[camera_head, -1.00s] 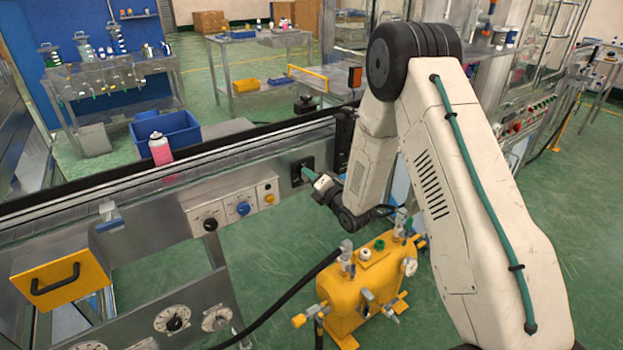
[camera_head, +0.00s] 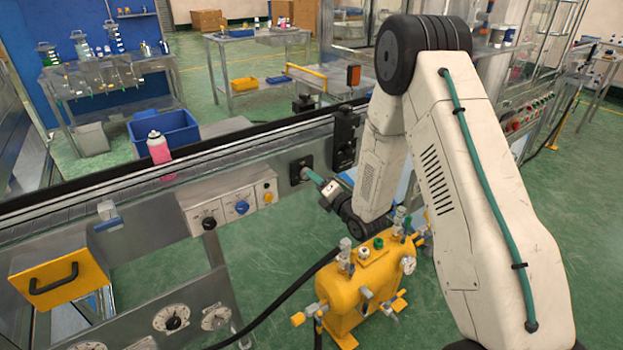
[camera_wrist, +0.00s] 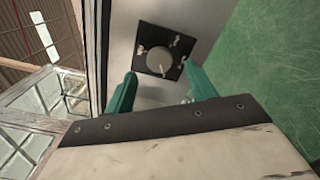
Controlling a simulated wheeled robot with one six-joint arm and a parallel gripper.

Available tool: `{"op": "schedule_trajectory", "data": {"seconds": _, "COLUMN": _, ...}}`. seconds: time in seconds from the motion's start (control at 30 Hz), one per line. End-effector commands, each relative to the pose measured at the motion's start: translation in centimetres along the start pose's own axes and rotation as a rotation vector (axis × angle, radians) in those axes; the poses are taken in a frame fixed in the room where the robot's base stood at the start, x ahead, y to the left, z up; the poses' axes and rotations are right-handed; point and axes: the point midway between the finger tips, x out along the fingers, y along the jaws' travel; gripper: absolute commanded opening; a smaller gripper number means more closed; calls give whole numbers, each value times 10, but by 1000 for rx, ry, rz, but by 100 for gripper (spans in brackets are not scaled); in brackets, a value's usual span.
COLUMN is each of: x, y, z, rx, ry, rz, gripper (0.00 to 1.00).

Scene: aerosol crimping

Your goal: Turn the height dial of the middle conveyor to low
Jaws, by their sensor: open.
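The height dial (camera_wrist: 158,58) is a round grey knob on a square black plate with small pale marks, fixed to the conveyor's metal side. A pale pointer line shows on the knob, toward its lower edge in the wrist view. In the head view the dial's black plate (camera_head: 300,170) is on the side of the middle conveyor (camera_head: 130,233). My gripper (camera_wrist: 160,88) is open, its two green fingers apart on either side of the dial's near edge. The fingers look short of the knob, and I see no contact. In the head view my gripper (camera_head: 312,177) is small and close to the plate.
A control panel with a black knob (camera_head: 209,222), a blue knob (camera_head: 242,207) and a yellow button sits left of the dial. A pink can (camera_head: 159,149) stands on the conveyor. A yellow tank (camera_head: 362,285) with valves stands on the floor below my arm.

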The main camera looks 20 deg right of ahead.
Motion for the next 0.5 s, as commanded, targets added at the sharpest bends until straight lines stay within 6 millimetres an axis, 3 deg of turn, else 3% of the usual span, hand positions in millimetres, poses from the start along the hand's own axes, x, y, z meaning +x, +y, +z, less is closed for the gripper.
{"op": "schedule_trajectory", "data": {"seconds": 0.2, "x": -30, "y": 0, "z": 0, "rx": 0, "ry": 0, "rz": -1, "gripper": 55}}
{"op": "schedule_trajectory", "data": {"seconds": 0.5, "x": -36, "y": 0, "z": 0, "rx": 0, "ry": 1, "rz": 1, "gripper": 55}}
